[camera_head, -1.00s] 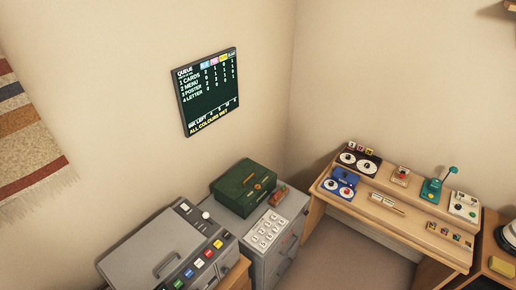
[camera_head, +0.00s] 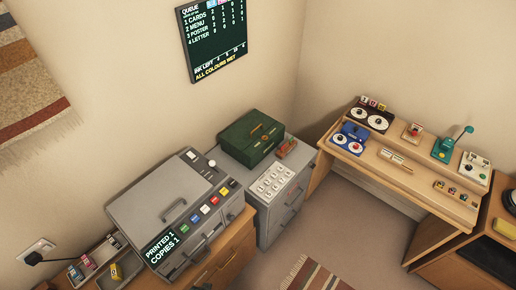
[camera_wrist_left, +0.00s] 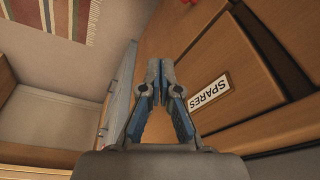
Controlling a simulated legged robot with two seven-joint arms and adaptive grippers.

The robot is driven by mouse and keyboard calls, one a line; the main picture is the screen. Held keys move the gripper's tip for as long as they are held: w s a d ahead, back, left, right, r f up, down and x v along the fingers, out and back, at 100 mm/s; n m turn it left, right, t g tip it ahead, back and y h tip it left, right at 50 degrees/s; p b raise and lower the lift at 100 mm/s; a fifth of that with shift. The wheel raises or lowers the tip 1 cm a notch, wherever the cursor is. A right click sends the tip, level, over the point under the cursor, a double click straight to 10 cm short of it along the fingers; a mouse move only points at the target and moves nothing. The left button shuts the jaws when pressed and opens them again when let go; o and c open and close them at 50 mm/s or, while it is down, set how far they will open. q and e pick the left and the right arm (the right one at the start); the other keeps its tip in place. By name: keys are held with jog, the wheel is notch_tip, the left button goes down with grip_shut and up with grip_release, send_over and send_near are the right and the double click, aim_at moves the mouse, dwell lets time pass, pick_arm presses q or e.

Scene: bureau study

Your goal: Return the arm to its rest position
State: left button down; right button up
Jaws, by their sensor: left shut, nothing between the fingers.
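My left gripper (camera_wrist_left: 160,80) shows only in the left wrist view. Its blue-padded fingers are shut, with nothing between them. It is in front of a wooden drawer front (camera_wrist_left: 245,60) that bears a white label reading SPARES (camera_wrist_left: 208,91). I cannot tell whether the fingertips touch the wood. Neither arm shows in the head view, and my right gripper is not in view.
A grey printing machine (camera_head: 172,205) stands on a wooden cabinet at the left. A green box (camera_head: 252,138) sits on a grey cabinet beside it. A wooden desk (camera_head: 400,178) with devices stands at the right. Floor with a striped rug (camera_head: 315,276) lies between them.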

pick_arm(q)
jog(key=s+a+f+b, duration=0.1)
jog(key=s+f+b, duration=0.1)
jog(key=s+f, duration=0.7)
jog(key=s+a+f+g+b, duration=0.1)
jog(key=s+a+f+b, duration=0.1)
jog(key=s+f, duration=0.7)
notch_tip(320, 180, down, 5)
jog(key=shift+s+a+f, duration=0.15)
jog(key=shift+s, duration=0.25)
